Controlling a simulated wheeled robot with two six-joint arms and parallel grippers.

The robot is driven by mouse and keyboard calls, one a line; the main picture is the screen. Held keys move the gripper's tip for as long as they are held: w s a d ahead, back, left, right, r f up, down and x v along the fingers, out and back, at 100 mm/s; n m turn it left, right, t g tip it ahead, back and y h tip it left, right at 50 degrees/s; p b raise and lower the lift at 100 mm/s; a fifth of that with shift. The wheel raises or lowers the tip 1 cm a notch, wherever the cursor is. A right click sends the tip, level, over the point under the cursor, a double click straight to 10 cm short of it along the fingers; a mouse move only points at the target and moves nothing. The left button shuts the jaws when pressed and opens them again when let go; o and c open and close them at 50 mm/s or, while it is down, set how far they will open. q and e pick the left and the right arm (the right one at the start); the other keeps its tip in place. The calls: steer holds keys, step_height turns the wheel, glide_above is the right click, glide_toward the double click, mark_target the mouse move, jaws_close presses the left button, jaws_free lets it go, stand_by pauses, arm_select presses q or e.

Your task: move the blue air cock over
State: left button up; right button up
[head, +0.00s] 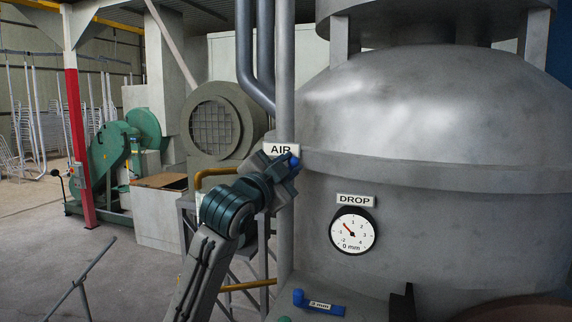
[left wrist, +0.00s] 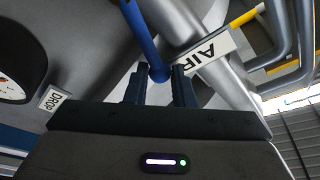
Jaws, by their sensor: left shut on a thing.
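The blue air cock is a blue lever beside the AIR label (head: 281,149) on the grey pipe. In the head view only a small blue part of the air cock (head: 294,161) shows, the rest hidden by my gripper. My left gripper (head: 286,168) reaches up to it from the lower left. In the left wrist view the blue lever (left wrist: 146,40) comes down from the top, and its rounded end sits between the two fingers of my left gripper (left wrist: 160,86). The gripper is shut on that end. My right gripper is not in view.
A large grey vessel (head: 430,120) fills the right side. A DROP dial (head: 352,231) on it has its needle pointing up-left. A green machine (head: 108,150) and open floor are at left.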

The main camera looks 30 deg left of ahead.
arm_select(q)
steer(key=shift+w+d+f+p, duration=0.15)
steer(key=shift+d+f, duration=0.15)
steer(key=shift+d, duration=0.15)
steer(key=shift+w+d+f+p, duration=0.15)
steer(key=shift+d+f, duration=0.1)
steer(key=shift+d, duration=0.2)
steer(key=shift+w+d+f, duration=0.15)
steer(key=shift+d+f, duration=0.7)
steer(key=shift+f, duration=0.15)
steer(key=shift+w+d+f+b, duration=0.1)
steer(key=shift+d+f+b, duration=0.15)
steer(key=shift+f, duration=0.3)
steer(key=shift+w+d+f+b, duration=0.1)
steer(key=shift+d+f+b, duration=0.15)
steer(key=shift+f, duration=0.45)
